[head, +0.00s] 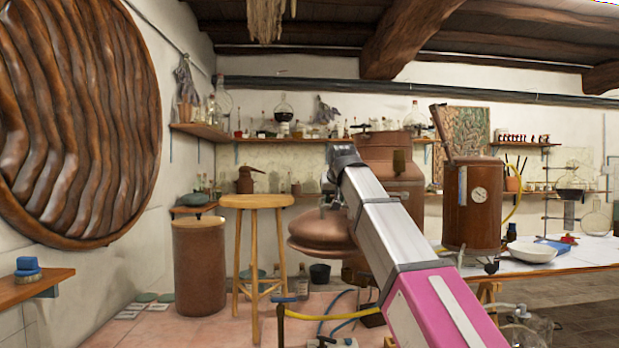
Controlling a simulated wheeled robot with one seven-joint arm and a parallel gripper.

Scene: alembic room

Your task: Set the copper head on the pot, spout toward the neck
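My arm rises from the lower right to a grey joint near the middle. Its dark end, with my gripper (328,197), points down behind the joint. The fingers are too small and too covered to tell open from shut. Just below it is a squat, rounded copper piece (318,228) with a broad rim, its right side hidden by my arm. I cannot tell whether it is the head or the pot, or whether the gripper touches it. A large copper vessel (405,187) stands behind my arm, partly hidden. No spout shows clearly on either.
A wooden stool (257,202) and a brown drum (199,268) stand left of the copper piece. A small copper vessel with a spout (251,180) sits behind the stool. At right, a copper tank with a gauge (475,215) and a white bowl (533,252) are on the table (588,256).

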